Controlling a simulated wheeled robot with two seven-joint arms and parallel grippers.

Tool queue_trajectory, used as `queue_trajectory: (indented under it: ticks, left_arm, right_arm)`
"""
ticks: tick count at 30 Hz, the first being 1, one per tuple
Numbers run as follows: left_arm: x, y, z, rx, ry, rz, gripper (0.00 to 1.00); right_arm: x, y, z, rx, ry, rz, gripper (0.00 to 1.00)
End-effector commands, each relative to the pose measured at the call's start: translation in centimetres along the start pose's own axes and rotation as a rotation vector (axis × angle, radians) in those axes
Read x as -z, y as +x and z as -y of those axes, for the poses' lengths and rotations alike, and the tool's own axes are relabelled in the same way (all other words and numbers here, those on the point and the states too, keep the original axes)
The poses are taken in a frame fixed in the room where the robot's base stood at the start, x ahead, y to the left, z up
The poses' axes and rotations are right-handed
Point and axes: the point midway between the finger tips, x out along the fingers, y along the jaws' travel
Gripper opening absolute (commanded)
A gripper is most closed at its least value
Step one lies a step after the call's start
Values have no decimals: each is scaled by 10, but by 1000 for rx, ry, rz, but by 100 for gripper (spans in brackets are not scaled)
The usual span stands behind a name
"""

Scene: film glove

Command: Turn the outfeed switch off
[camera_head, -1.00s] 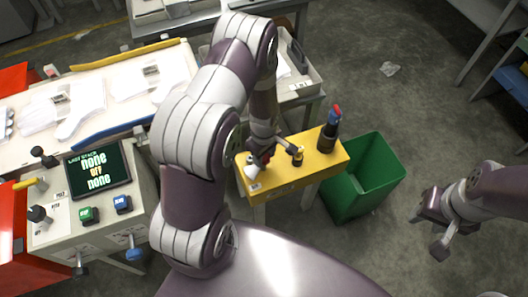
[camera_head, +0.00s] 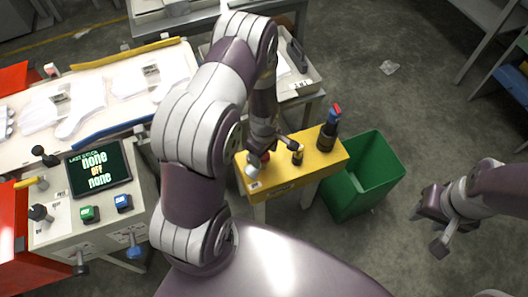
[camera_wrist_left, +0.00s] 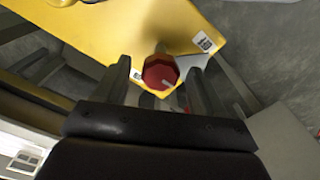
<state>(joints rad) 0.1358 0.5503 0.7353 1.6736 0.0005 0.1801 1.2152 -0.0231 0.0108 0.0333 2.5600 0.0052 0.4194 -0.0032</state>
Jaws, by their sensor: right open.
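A yellow box (camera_head: 318,161) on a stand is in the middle of the head view. It carries a red knob (camera_wrist_left: 160,72), seen in the left wrist view; its label is too small to read, so I cannot tell if it is the outfeed switch. My left gripper (camera_head: 270,152) is down at the left part of the box. In the left wrist view the gripper (camera_wrist_left: 161,80) is open, with its fingers apart on either side of the knob; I cannot tell whether they touch it. My right gripper (camera_head: 428,230) is open and empty over the floor at the right.
A black-and-yellow control (camera_head: 297,154) and a taller black one with a red and blue top (camera_head: 328,132) stand on the box. A green bin (camera_head: 365,175) is at its right. A console with a screen (camera_head: 98,167) stands left, near a glove table (camera_head: 160,85).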

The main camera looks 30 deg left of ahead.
Motion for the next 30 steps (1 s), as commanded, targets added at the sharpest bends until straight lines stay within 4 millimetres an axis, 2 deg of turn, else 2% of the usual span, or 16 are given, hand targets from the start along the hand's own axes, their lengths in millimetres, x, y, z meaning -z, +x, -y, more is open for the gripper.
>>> queue_trajectory:
  ticks: [4,7,15,21,24,30]
  left_arm:
    - [0,0,0,1,1,0,70]
    - [0,-10,0,0,1,0,70]
    - [0,-82,-1,-4,0,-2,70]
    - [0,-119,0,-2,0,-1,70]
    - [0,-126,0,1,0,0,70]
    - [0,-127,0,1,0,0,70]
  right_arm:
    - [0,0,0,0,0,0,43]
    - [0,-2,0,0,0,0,43]
    - [1,-11,0,0,0,0,43]
    - [2,-14,0,0,0,0,43]
    - [2,-14,0,0,0,0,43]
    - [2,-14,0,0,0,0,43]
